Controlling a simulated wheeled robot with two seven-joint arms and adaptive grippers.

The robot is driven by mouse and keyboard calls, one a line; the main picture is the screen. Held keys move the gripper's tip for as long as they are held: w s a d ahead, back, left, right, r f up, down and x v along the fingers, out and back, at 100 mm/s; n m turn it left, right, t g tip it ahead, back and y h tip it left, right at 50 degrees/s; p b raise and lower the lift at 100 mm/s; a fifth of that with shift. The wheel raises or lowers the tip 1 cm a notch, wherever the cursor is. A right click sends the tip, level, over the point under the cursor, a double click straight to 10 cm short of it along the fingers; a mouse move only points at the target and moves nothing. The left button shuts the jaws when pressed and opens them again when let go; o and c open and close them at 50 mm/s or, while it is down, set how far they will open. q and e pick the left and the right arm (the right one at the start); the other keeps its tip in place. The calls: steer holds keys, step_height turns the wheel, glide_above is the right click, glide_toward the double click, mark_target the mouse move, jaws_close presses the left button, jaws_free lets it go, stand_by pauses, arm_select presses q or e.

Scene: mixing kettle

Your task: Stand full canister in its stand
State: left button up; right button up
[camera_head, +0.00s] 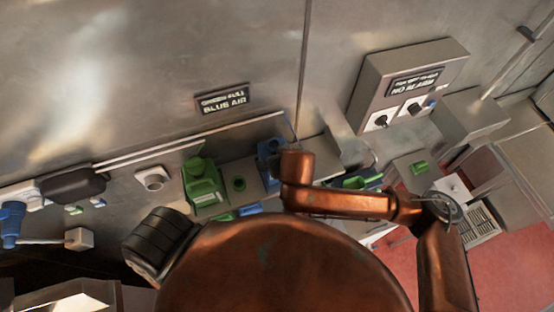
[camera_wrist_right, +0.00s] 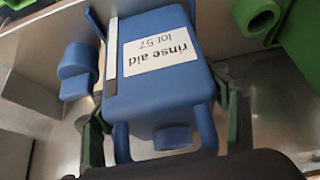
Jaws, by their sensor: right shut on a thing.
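A blue canister (camera_wrist_right: 160,65) with a white "rinse aid" label fills the middle of the right wrist view, upside down in the picture. Its blue cap (camera_wrist_right: 172,137) and handle face the camera. My right gripper (camera_wrist_right: 165,130) is shut on it, with dark fingers on both sides; the exact grip is partly hidden. In the head view a blue canister (camera_head: 268,158) shows partly behind copper parts. A green canister (camera_head: 203,187) stands to its left; green also shows at the wrist view's upper right. I cannot make out my left gripper in either view.
A sign (camera_head: 223,100) reading "green full, blue air" hangs on the steel wall. A grey control box (camera_head: 410,80) is at right. A smaller blue piece (camera_wrist_right: 79,70) sits beside the canister.

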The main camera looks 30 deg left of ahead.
steer(key=o, duration=1.7)
steer(key=shift+r, duration=0.15)
steer(key=o, duration=0.5)
steer(key=shift+f, duration=0.25)
steer(key=shift+c, duration=0.7)
steer(key=shift+r, duration=0.1)
steer(key=c, duration=0.4)
steer(key=shift+o, duration=0.2)
steer(key=shift+r, duration=0.1)
steer(key=shift+p+v, duration=3.3)
steer(key=shift+v, duration=0.2)
